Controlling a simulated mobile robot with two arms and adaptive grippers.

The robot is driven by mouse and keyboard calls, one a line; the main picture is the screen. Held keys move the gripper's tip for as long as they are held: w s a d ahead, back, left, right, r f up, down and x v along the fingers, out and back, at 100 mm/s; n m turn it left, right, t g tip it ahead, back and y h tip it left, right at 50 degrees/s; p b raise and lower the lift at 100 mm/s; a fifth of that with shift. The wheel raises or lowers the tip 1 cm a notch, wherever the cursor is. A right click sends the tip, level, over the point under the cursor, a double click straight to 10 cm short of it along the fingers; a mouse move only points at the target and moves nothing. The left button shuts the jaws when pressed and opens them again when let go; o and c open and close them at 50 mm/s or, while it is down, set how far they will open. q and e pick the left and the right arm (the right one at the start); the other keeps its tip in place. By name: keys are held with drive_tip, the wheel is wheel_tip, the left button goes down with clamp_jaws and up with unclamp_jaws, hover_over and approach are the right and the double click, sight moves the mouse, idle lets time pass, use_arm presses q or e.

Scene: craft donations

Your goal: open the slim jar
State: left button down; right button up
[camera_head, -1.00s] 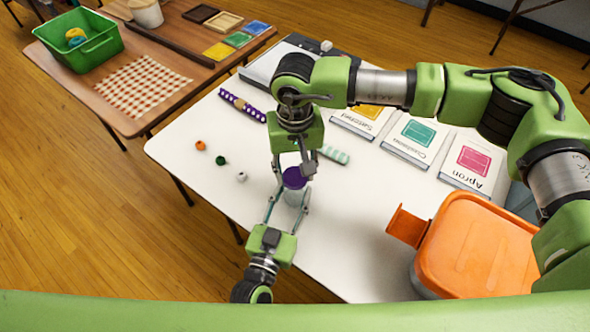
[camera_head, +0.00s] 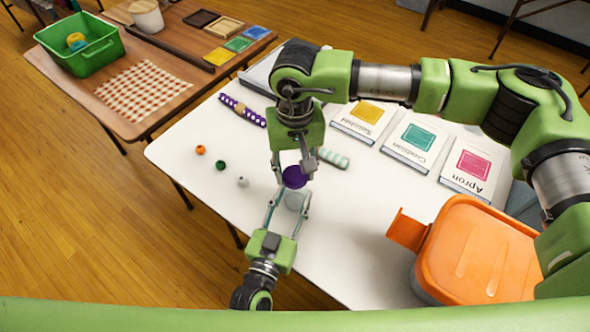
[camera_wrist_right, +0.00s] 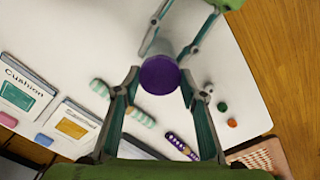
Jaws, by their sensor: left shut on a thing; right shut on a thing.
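The slim jar (camera_head: 295,200) stands upright near the front of the white table, with a pale, clear body and a purple lid (camera_head: 293,177). My left gripper (camera_head: 291,203) comes in from the front and is shut on the jar's body. My right gripper (camera_head: 294,172) reaches down from above and is shut on the purple lid. In the right wrist view the lid (camera_wrist_right: 159,75) sits between my right fingertips, with the jar body (camera_wrist_right: 158,46) behind it. The lid is over the jar's mouth; whether it is seated or slightly raised I cannot tell.
An orange-lidded container (camera_head: 480,250) stands at the right. Labelled pattern packets (camera_head: 410,140) lie along the back. Orange, green and white beads (camera_head: 221,165) lie to the left. A purple patterned roll (camera_head: 242,110) and a striped roll (camera_head: 333,158) lie behind the jar.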

sight(295, 175)
drive_tip(key=shift+r, duration=0.1)
drive_tip(key=shift+r, duration=1.95)
use_arm(q)
drive_tip(key=c, duration=1.2)
unclamp_jaws()
drive_tip(key=shift+c, duration=0.2)
drive_tip(key=v, duration=1.2)
